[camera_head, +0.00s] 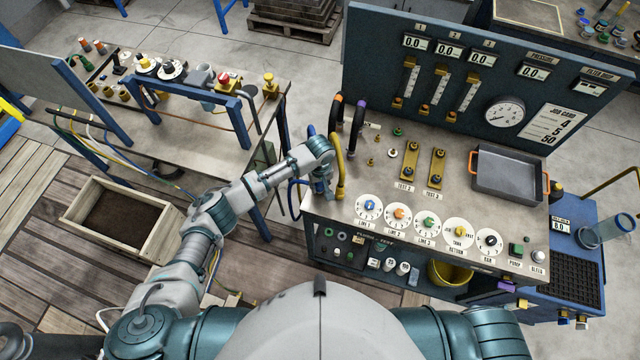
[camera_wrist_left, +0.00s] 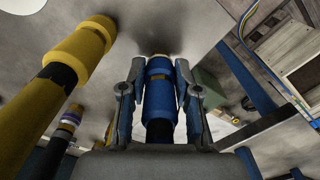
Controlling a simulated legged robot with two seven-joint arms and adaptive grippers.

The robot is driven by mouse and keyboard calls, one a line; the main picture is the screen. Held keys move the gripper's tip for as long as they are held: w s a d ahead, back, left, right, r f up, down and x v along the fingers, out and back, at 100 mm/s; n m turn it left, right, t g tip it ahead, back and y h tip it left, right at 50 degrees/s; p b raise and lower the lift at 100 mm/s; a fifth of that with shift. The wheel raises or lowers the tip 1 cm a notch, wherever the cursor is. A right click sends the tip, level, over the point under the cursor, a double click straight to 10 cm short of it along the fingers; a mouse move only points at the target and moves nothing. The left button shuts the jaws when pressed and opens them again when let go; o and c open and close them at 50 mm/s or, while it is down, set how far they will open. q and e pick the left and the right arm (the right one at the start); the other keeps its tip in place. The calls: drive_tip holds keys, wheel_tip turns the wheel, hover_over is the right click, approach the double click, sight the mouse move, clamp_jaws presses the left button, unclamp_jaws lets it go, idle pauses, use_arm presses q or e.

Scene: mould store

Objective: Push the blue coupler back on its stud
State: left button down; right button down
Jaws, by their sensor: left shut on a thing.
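My left gripper (camera_wrist_left: 158,88) is shut on the blue coupler (camera_wrist_left: 157,92) in the left wrist view, with one finger on each side of it. A dark hose runs from the coupler back between the fingers. The coupler's far end meets or lies close to the grey bench surface; I cannot tell whether it sits on a stud, as the stud is hidden. In the head view the left gripper (camera_head: 323,192) is at the left front edge of the bench, and the coupler is mostly hidden by it. My right gripper is out of view.
The bench (camera_head: 466,205) carries a row of round dials (camera_head: 398,213), a grey tray (camera_head: 509,173) and a gauge panel (camera_head: 440,85).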

use_arm(q)
drive_tip(key=shift+f, duration=0.35)
idle(0.9)
drive_tip(key=shift+p, duration=0.5)
drive_tip(key=shift+f, duration=0.1)
drive_tip(key=c, duration=0.8)
unclamp_jaws()
drive_tip(key=shift+o, duration=0.2)
wheel_tip(320, 180, up, 12)
drive_tip(key=shift+f, duration=0.1)
